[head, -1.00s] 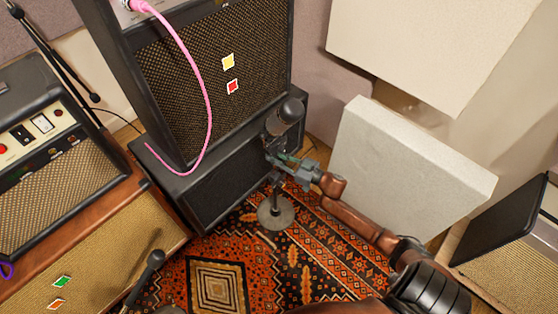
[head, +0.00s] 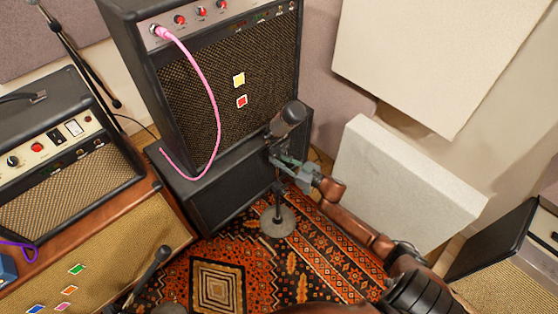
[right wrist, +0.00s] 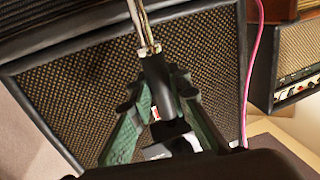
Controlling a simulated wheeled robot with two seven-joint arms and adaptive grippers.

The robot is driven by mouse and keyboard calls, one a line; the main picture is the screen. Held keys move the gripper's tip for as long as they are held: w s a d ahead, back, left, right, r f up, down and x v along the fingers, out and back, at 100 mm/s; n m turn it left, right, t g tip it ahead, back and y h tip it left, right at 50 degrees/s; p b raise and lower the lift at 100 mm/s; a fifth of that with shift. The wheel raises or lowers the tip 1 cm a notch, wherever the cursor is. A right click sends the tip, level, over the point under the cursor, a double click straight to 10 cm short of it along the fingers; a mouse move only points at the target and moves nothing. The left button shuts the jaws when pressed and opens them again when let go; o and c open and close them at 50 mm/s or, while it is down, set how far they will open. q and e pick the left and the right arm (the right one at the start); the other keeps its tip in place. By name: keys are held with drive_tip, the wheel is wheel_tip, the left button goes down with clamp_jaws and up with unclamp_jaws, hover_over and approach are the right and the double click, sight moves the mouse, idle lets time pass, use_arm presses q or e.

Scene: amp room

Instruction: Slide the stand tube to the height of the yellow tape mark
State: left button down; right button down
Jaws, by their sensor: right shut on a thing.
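A mic stand with a round grey base (head: 278,221) stands on the rug in front of the black amp stack. A dark microphone (head: 288,119) sits at its top, well below and right of the yellow tape mark (head: 239,80) on the upper amp's grille. A red mark (head: 241,101) is just under the yellow one. My right gripper (head: 277,159) is shut on the stand tube just below the microphone. In the right wrist view its green fingers (right wrist: 158,96) close around a dark part of the stand; the thin metal tube (right wrist: 143,25) extends beyond. My left gripper is out of view.
A pink cable (head: 211,95) hangs down the amp's front. A pale panel (head: 405,185) leans behind my right arm. Another microphone (head: 152,264) stands at the lower left, before a tan-grilled cabinet (head: 110,255). The patterned rug (head: 310,262) is open around the base.

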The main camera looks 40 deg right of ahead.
drive_tip(key=shift+w+d+r, duration=0.1)
drive_tip(key=shift+w+r, duration=0.05)
drive_tip(key=shift+r, duration=0.3)
drive_tip(key=c, duration=2.2)
unclamp_jaws()
drive_tip(key=o, duration=0.4)
drive_tip(key=shift+f, duration=0.25)
drive_tip(key=shift+s+f, duration=0.1)
drive_tip(key=shift+s, duration=0.15)
drive_tip(key=v, duration=1.1)
drive_tip(key=shift+s+d, duration=0.15)
drive_tip(key=shift+s, duration=0.2)
